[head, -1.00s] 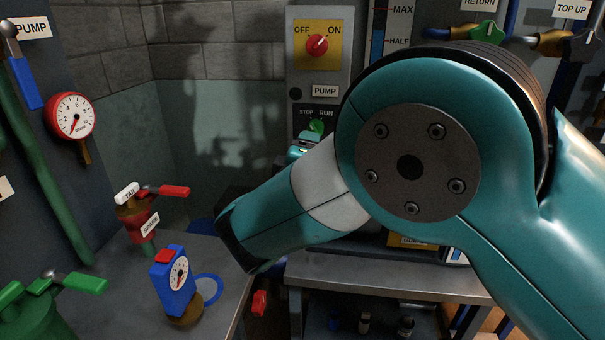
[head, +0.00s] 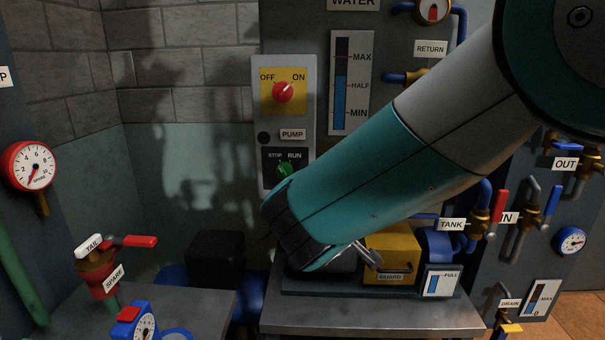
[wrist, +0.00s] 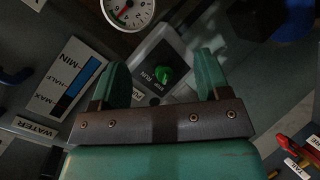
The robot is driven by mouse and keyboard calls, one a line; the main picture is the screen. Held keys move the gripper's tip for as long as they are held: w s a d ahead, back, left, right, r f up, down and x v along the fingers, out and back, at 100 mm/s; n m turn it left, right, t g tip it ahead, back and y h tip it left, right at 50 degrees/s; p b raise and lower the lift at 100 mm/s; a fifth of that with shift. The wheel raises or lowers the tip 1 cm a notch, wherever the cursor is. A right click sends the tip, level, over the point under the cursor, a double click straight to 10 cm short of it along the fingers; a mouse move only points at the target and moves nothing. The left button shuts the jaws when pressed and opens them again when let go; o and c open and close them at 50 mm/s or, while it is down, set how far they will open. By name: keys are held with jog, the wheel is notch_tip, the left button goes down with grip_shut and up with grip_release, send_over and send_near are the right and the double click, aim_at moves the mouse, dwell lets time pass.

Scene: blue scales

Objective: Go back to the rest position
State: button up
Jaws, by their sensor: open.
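My gripper shows in the wrist view (wrist: 160,85), open, with two teal fingers apart and nothing between them touching them. Beyond the gap is the green STOP/RUN knob (wrist: 162,75) on the pump panel. In the head view my arm reaches from the upper right down to the centre; the gripper's fingers are mostly hidden there. The pump panel (head: 284,150) stands left of my arm, with a red OFF/ON knob (head: 283,92) pointing toward ON and the green knob (head: 285,170) turned toward RUN.
A water gauge (head: 352,82) is on the wall behind my arm. A yellow guard box (head: 392,254) and a blue level indicator (head: 440,281) sit on the bench below it. A red-handled spare valve (head: 100,268) and a red dial (head: 30,166) are at left.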

jog(key=s+d+r+m+g+y+p, duration=0.2)
jog(key=s+d+m+g+y, duration=0.15)
jog(key=s+d+g, duration=0.55)
jog(key=s+d+r+g+y, duration=0.1)
jog(key=s, duration=0.9)
jog(key=s+d+r+g+y, duration=0.1)
jog(key=s+r+g, duration=0.1)
jog(key=s, duration=0.8)
jog(key=shift+s+d+r+p, duration=0.2)
jog(key=shift+d+r+p, duration=0.05)
jog(key=shift+p, duration=0.2)
jog(key=shift+o, duration=0.5)
jog(key=shift+y, duration=0.25)
